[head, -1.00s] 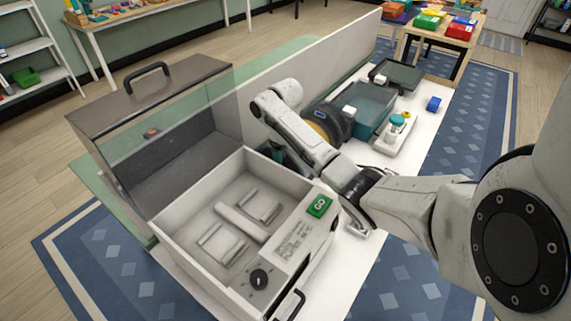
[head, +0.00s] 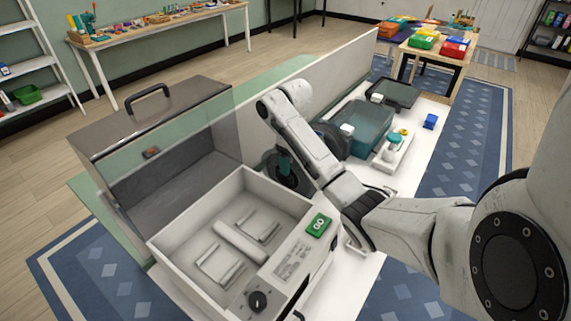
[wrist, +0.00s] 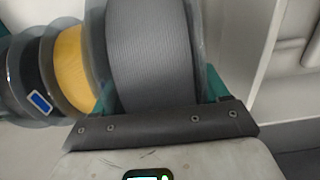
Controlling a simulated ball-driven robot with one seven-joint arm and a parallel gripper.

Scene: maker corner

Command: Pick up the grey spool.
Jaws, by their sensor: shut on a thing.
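The grey spool (wrist: 155,55) fills the upper middle of the wrist view, its ridged grey winding between clear flanges. My gripper (wrist: 159,92) is shut on it, with a teal finger at each side. A yellow spool (wrist: 72,68) and a black spool (wrist: 32,78) stand close by on the left in the wrist view. In the head view my arm hides most of the spools. A dark round spool edge (head: 332,139) shows just right of the arm. I cannot tell whether the grey spool is clear of its support.
An open-lidded white box machine (head: 170,243) with a green GO button (head: 318,225) stands at the front. A grey partition (head: 345,62) runs behind the worktop. A teal-grey bin (head: 368,125), a blue piece (head: 430,121) and a white button block (head: 395,150) lie right of my arm.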

